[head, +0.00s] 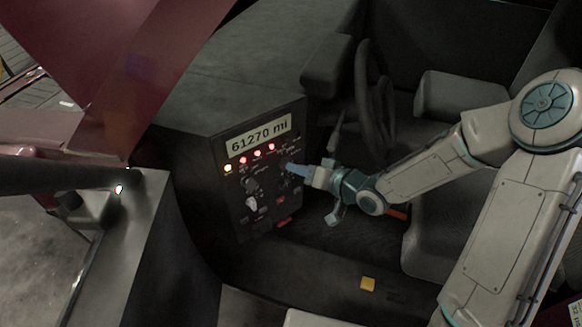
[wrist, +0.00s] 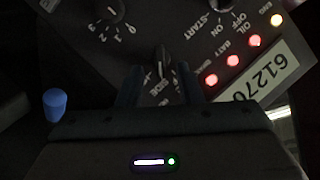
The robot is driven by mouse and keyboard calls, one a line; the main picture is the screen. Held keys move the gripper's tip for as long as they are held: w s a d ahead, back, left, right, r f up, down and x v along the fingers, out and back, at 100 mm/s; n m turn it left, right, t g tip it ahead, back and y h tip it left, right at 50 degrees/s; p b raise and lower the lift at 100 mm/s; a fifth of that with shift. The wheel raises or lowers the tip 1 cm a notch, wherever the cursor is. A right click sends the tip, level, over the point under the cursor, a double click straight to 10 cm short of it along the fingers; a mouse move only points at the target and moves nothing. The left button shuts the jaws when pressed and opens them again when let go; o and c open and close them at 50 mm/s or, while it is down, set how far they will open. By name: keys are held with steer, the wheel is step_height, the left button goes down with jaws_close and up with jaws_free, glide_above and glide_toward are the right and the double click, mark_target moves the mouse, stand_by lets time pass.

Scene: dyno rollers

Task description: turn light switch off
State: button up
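A dark rotary switch (wrist: 161,62) with partly readable lettering around it, perhaps "SIDE", shows in the wrist view. It lies between the two fingers of my gripper (wrist: 160,85), near the tips. The fingers are apart, with dark gaps beside the switch, and I see no clear contact. I cannot tell for certain that this is the light switch, nor read its setting. In the head view, my gripper (head: 291,169) is at the upper right part of the control panel (head: 234,206) and hides the switch there.
The panel has a display (head: 259,135) reading 61270 mi, a lit yellow lamp (head: 228,168) and three lit red lamps. Other knobs (head: 252,203) sit left of my gripper. A steering wheel (head: 374,100) and seat (head: 465,95) are behind. A door edge (head: 145,225) stands at left.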

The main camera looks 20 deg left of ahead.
mark_target(285, 163)
steer(key=shift+x, duration=1.85)
steer(key=shift+c, duration=0.3)
steer(key=c, duration=0.6)
steer(key=shift+n+b, duration=0.3)
steer(key=shift+b, duration=0.15)
steer(key=n+h+b, duration=0.1)
steer(key=b, duration=0.2)
steer(key=n+t+h+b, duration=0.1)
steer(key=n+b, duration=0.1)
steer(key=n+t+b, duration=0.1)
steer(key=b, duration=0.2)
steer(key=shift+s+a+n+h+b, duration=0.1)
steer(key=shift+s+n+h+b, duration=0.2)
steer(key=shift+n+h, duration=0.1)
steer(key=shift+r, duration=0.1)
